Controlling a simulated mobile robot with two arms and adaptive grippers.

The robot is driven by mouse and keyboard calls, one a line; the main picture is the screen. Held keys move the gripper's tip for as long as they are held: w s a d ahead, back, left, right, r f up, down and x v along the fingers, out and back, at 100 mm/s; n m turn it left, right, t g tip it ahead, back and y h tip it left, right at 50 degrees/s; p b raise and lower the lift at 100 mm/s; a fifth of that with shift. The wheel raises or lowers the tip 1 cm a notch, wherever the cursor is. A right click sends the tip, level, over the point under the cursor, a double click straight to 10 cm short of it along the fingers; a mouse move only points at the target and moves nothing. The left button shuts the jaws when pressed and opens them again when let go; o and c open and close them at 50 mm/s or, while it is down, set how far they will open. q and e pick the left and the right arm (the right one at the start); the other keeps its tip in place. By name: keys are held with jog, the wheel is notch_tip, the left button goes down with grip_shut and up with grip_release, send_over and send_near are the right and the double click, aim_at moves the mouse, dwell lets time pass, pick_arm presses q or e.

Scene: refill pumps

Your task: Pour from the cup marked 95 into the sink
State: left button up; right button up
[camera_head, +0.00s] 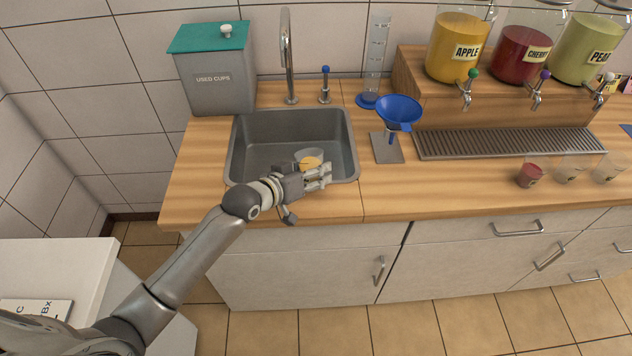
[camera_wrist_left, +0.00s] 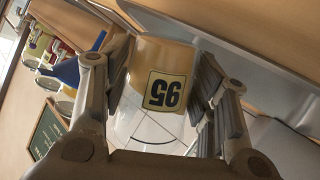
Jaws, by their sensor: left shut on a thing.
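The clear cup marked 95 (camera_wrist_left: 165,88) is between the fingers of my left gripper (camera_wrist_left: 165,95). Its black-on-yellow label appears upside down in the left wrist view, with amber contents at the upper part of the picture. In the head view the cup (camera_head: 309,161) is over the front part of the grey sink (camera_head: 262,132). My left gripper (camera_head: 318,178) is shut on it at the sink's front rim. I cannot tell how far the cup is tilted, and no stream shows. My right gripper is not in view.
A tap (camera_head: 289,60) stands behind the sink, with a used-cups bin (camera_head: 215,85) at the back left. A blue funnel (camera_head: 399,109) on a stand is to the right. Several juice dispensers stand beyond a drip grate (camera_head: 500,143). A red-filled cup (camera_head: 530,175) and other cups are at far right.

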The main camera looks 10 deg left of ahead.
aim_at(307, 159)
pick_arm(q)
jog(key=shift+w+a+r+n+g, duration=0.3)
jog(key=shift+w+a+g, duration=0.1)
jog(key=shift+w, duration=0.25)
jog(key=shift+w+a+r+n+g, duration=0.25)
jog(key=shift+w+a+g, duration=0.1)
jog(key=shift+w, duration=0.25)
jog(key=shift+w+a+r+p, duration=0.1)
jog(key=shift+w+r+p, duration=0.1)
jog(key=shift+p, duration=0.35)
jog(key=shift+f, duration=0.1)
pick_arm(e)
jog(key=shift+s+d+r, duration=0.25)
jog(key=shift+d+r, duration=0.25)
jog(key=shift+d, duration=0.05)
